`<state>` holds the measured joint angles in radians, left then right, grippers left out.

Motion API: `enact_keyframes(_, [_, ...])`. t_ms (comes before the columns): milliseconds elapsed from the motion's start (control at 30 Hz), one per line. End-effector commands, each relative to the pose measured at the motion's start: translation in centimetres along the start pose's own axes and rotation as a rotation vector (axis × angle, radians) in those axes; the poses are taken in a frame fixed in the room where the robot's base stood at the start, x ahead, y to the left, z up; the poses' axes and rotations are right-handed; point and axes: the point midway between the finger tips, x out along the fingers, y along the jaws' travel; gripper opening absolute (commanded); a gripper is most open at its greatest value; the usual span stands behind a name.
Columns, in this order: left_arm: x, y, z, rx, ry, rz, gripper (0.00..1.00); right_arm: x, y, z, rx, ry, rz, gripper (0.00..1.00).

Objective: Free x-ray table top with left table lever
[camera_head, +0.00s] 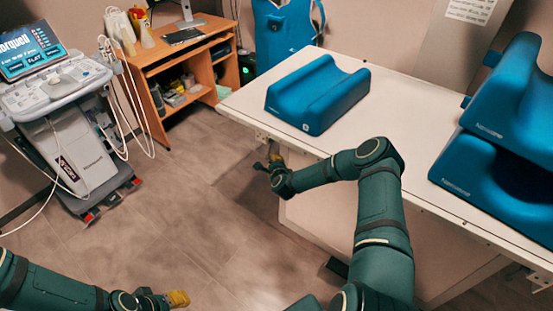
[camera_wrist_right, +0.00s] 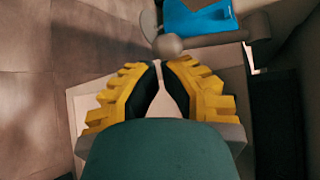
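The x-ray table (camera_head: 402,99) has a white top and stands at centre right in the head view. The left table lever sits below its near-left edge; in the right wrist view a grey ball knob (camera_wrist_right: 168,45) shows just beyond the fingertips, with a thin stem between them. My right gripper (camera_head: 272,161) reaches under that edge. Its yellow fingers (camera_wrist_right: 160,66) are close together around the stem and look shut on the lever; the exact contact is hidden. My left gripper (camera_head: 177,299) is low at the left, far from the table, its finger gap unclear.
Blue cushions (camera_head: 318,94) and (camera_head: 505,130) lie on the table top. An ultrasound cart (camera_head: 75,130) stands at the left with hanging cables. A wooden desk (camera_head: 180,65) and a blue item (camera_head: 285,35) are at the back. The floor (camera_head: 150,215) between cart and table is clear.

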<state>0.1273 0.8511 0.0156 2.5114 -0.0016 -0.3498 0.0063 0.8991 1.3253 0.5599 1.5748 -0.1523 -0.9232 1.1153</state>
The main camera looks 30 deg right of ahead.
Motion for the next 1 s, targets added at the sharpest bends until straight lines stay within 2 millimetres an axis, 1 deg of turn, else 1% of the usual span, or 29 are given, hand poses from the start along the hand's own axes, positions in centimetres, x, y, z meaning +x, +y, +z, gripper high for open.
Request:
enact_keyframes(100, [-0.6, 0.2, -0.2, -0.001, 0.005, 0.0, 0.47, -0.7, -0.1, 0.8, 0.072, -0.002, 0.075, 0.0])
enact_keyframes(500, [-1.7, 0.6, -0.8, -0.005, 0.017, -0.002, 0.47, -2.2, -0.2, 2.2, 0.266, -0.002, 0.277, 0.0])
enact_keyframes(700, [-2.0, 0.7, -0.9, -0.006, 0.02, -0.002, 0.47, -2.6, -0.2, 2.5, 0.314, -0.001, 0.329, 0.0])
enact_keyframes(1000, [-2.0, 0.8, -1.0, -0.006, 0.022, -0.002, 0.47, -2.8, -0.2, 2.7, 0.338, 0.0, 0.353, 0.0])
